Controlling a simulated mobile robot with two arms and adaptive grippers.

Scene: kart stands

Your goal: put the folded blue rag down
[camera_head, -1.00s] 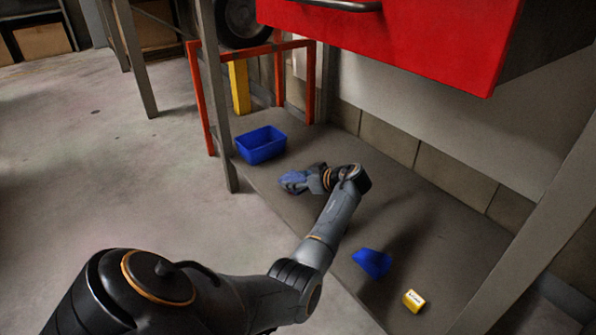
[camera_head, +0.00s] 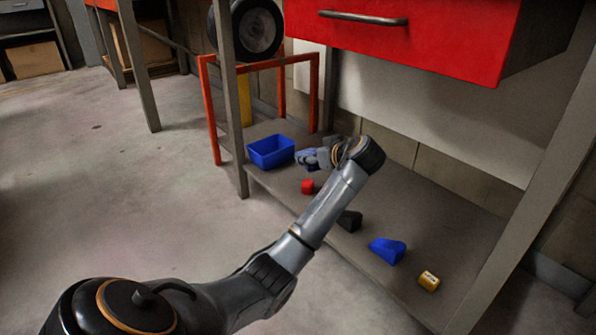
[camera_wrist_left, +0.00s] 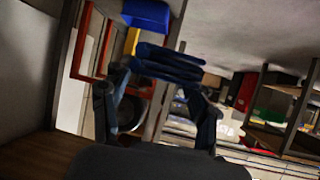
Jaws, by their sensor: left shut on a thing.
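The folded blue rag (camera_head: 306,160) is in my left gripper (camera_head: 316,157), over the grey lower shelf (camera_head: 440,225) just right of the blue bin (camera_head: 270,151). In the left wrist view, the layered rag (camera_wrist_left: 170,62) sits between the two fingers of my left gripper (camera_wrist_left: 166,75), which is shut on it. The blue bin (camera_wrist_left: 147,13) shows at the top of that view. How high the rag is above the shelf is hard to tell. My right gripper is not in view.
A red drawer (camera_head: 420,40) hangs above. A grey post (camera_head: 231,110) stands at the shelf's left end. Shelf behind the blocks is clear.

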